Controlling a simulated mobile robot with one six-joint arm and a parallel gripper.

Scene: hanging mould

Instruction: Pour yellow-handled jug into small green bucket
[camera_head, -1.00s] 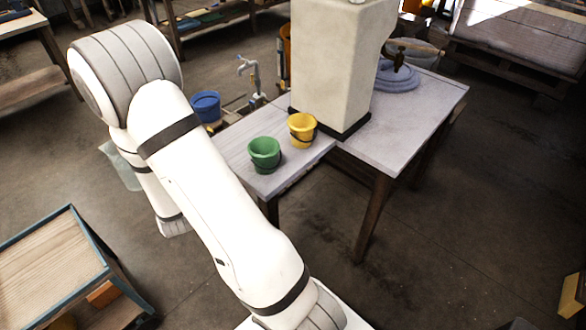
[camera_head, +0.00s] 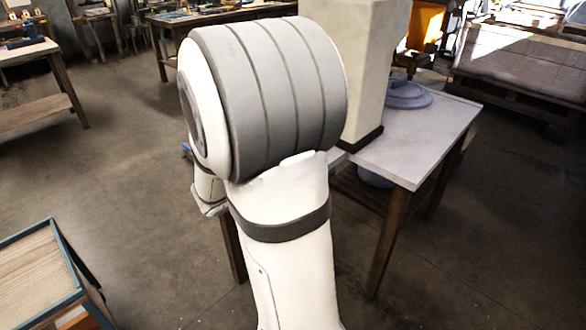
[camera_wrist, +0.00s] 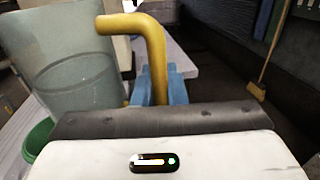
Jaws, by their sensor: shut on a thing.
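The clear jug (camera_wrist: 75,85) with the yellow handle (camera_wrist: 155,40) fills the left of the wrist view. My gripper (camera_wrist: 158,88) has its blue fingertips shut on the handle. A slanting line crosses the jug's wall; I cannot tell for sure whether it is a liquid surface. The small green bucket (camera_wrist: 38,138) shows partly at the lower left of the wrist view, below the jug and partly covered by it and by my gripper body. In the head view my arm hides the jug, the gripper and the green bucket.
A blue-framed wooden-topped table (camera_head: 30,275) stands at lower left. Open floor (camera_head: 480,250) lies to the right. A broom (camera_wrist: 258,85) leans at the right in the wrist view.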

